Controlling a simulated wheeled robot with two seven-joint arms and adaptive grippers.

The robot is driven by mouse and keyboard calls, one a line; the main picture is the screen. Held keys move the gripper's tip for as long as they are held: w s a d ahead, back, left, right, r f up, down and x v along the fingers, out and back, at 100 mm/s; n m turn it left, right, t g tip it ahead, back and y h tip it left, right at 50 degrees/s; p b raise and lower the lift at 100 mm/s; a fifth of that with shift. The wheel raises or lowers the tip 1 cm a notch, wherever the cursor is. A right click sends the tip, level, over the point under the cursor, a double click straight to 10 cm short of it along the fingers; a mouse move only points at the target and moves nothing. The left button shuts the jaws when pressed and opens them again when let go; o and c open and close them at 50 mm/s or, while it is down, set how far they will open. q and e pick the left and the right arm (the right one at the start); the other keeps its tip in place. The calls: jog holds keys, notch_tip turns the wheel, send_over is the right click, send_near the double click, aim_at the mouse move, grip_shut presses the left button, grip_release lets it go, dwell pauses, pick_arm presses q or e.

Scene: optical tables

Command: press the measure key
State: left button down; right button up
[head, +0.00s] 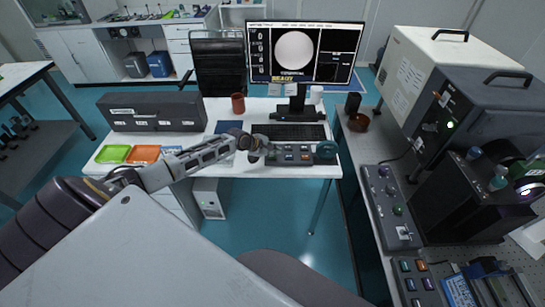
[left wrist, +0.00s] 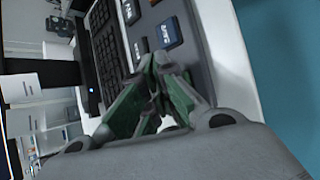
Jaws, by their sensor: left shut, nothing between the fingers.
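The dark grey key panel (head: 318,163) lies along the front edge of the white desk, with small coloured keys (head: 289,156) and a round teal knob (head: 326,150) at its right end. My left gripper (head: 262,147) is at the panel's left end and hides part of it. In the left wrist view its green fingers (left wrist: 160,68) are together and empty, close to the panel. A blue key (left wrist: 169,33) with white lettering shows just beyond the fingertips, another key (left wrist: 138,48) beside it. I cannot read the labels surely or tell if the fingers touch a key. My right gripper is not in view.
A black keyboard (head: 288,132) lies behind the panel, below the monitor (head: 305,52). An instrument bench (head: 378,150) is at the right.

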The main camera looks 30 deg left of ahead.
aim_at(274, 157)
pick_arm(q)
jog(key=shift+f, duration=0.4)
dwell(0.4)
jog(key=shift+f, duration=0.5)
dwell(1.4)
jog(key=shift+r+p, duration=0.15)
jog(key=shift+p, duration=0.2)
jog(key=shift+r+p, duration=0.75)
jog(key=shift+p, duration=0.3)
jog(key=shift+r, duration=0.1)
notch_tip(274, 157, up, 2)
jog(key=p, duration=0.3)
jog(key=shift+r, duration=0.25)
jog(key=shift+r+p, duration=0.45)
jog(key=shift+r, duration=0.7)
